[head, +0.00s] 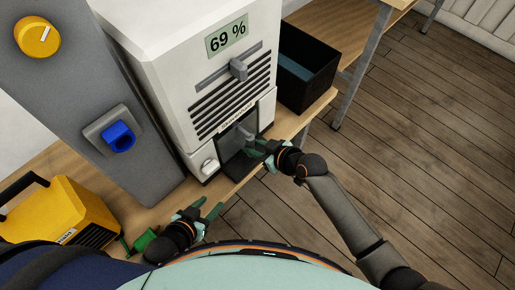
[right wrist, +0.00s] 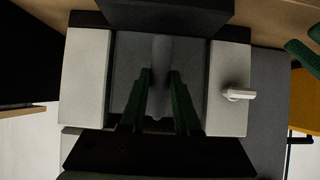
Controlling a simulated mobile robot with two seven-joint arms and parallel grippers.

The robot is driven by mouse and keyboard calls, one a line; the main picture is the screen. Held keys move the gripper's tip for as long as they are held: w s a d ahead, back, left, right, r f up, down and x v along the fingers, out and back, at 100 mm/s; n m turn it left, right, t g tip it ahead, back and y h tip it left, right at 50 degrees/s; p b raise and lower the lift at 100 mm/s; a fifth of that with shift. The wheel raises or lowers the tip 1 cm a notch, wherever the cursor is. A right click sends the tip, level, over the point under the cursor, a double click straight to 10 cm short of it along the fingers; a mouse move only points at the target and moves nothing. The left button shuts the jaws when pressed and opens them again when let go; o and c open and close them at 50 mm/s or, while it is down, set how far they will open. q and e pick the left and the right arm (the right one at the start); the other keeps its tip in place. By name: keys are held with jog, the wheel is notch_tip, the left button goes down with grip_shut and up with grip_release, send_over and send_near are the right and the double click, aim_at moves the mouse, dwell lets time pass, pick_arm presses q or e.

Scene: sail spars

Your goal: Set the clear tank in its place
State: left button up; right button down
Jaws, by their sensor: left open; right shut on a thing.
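The white machine (head: 185,65) with a 69 % display stands on the wooden bench. The clear tank (head: 233,142) looks dark and see-through and sits at the opening low in the machine's front; I cannot tell whether it is fully in. My right gripper (head: 262,147) is shut on the tank's grey upright handle. In the right wrist view the green fingers (right wrist: 160,100) lie on both sides of the grey handle (right wrist: 161,55), with the tank (right wrist: 128,65) behind it between two pale front panels. My left gripper (head: 208,211) is open and empty near the bench's front edge.
A black open bin (head: 312,70) with something blue inside stands right of the machine. A grey panel (head: 75,75) with a yellow dial and a blue knob stands left. A yellow case (head: 62,212) is at lower left. Open wooden floor (head: 430,130) lies to the right.

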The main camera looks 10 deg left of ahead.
jog(key=c, duration=0.6)
grip_release()
jog(key=shift+o, duration=0.2)
jog(key=shift+f, duration=0.1)
jog(key=p+v, duration=0.1)
jog(key=v, duration=0.2)
pick_arm(q)
notch_tip(320, 180, up, 2)
jog(key=shift+r+p, duration=0.15)
jog(key=shift+p, duration=0.45)
pick_arm(e)
jog(key=v, duration=0.9)
jog(key=shift+d+r, duration=0.2)
jog(key=shift+r, duration=0.1)
pick_arm(q)
jog(key=shift+r, duration=0.1)
pick_arm(e)
jog(key=shift+s, duration=0.15)
